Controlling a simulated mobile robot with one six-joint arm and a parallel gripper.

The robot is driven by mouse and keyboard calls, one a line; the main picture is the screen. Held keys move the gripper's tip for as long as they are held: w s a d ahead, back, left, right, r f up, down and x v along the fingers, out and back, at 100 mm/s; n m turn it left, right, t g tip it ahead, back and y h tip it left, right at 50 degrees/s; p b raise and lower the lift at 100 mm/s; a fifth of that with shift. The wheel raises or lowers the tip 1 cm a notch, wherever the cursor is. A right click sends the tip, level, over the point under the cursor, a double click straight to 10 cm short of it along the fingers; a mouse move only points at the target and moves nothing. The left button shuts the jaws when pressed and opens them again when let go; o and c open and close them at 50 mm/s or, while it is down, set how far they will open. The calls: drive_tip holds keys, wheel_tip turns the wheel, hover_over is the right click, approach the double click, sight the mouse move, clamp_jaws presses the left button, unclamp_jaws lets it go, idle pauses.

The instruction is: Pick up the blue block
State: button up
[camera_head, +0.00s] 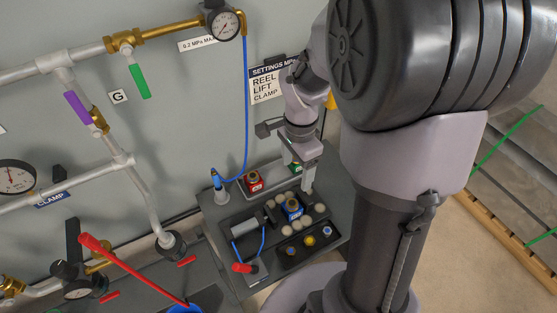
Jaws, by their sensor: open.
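The blue block (292,210) sits among pale round discs on the dark bench panel, in the lower middle of the head view. It has a light-coloured top. My gripper (308,185) is open and points down just above and to the right of the block, apart from it as far as I can tell. Part of the gripper hides the area behind it, and its fingertips are small in this view.
A red block (254,181) and a green block (296,167) sit in a tray behind. Yellow and blue knobs (309,240) are in front. Pipes and gauges (222,24) line the wall.

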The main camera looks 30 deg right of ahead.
sight(292, 203)
drive_tip(key=f+b, duration=0.1)
drive_tip(key=f, duration=0.3)
drive_tip(key=f+b, duration=0.2)
drive_tip(key=f, duration=0.1)
drive_tip(key=a+f+b, duration=0.1)
drive_tip(key=f+b, duration=0.1)
drive_tip(key=f, duration=0.2)
drive_tip(key=shift+s+f, duration=0.35)
drive_tip(key=shift+s, duration=0.05)
wheel_tip(292, 203, down, 5)
drive_tip(key=b, duration=0.3)
drive_tip(key=shift+r, duration=0.1)
drive_tip(key=shift+c, duration=0.2)
clamp_jaws()
